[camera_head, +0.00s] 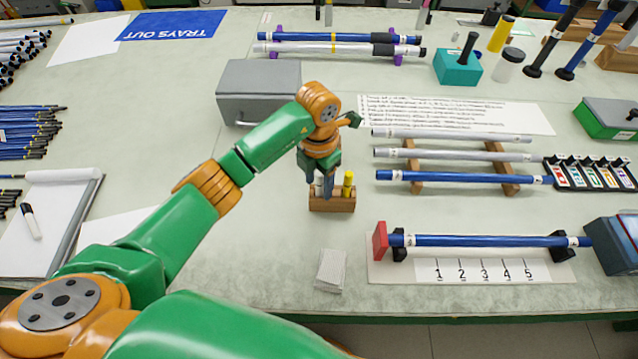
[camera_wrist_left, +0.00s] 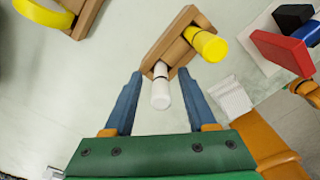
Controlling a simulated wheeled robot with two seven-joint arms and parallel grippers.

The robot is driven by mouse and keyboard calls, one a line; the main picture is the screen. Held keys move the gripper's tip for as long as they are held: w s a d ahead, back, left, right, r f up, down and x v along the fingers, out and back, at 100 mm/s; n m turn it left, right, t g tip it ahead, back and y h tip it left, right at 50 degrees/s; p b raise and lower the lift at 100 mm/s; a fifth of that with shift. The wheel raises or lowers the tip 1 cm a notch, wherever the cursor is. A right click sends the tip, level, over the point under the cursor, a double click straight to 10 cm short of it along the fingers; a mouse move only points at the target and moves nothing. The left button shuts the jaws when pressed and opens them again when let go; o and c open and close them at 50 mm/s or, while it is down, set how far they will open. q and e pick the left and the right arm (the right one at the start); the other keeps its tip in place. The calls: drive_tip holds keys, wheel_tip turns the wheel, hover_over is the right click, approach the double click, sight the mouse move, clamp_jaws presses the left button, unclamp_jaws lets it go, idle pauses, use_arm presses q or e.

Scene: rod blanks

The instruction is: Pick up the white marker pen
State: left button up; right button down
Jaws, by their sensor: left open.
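A white marker pen (camera_wrist_left: 160,92) stands in a small wooden block (camera_wrist_left: 176,40), beside a yellow marker (camera_wrist_left: 207,44). In the left wrist view the pen is between the two blue fingers of my left gripper (camera_wrist_left: 158,74), with gaps on both sides. My left gripper is open and empty. In the head view the left gripper (camera_head: 321,186) points down at the wooden block (camera_head: 332,206) and hides the white pen there. The yellow marker (camera_head: 348,183) shows just right of the fingers. My right gripper is not in view.
A grey box (camera_head: 258,92) stands behind the left gripper. Rods on a wooden rack (camera_head: 412,176) and a blue rod (camera_head: 480,241) on a scale board lie to the right. A black-capped white marker (camera_head: 31,221) lies on a notepad. A white card stack (camera_head: 331,270) is in front.

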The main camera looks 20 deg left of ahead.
use_arm(q)
clamp_jaws()
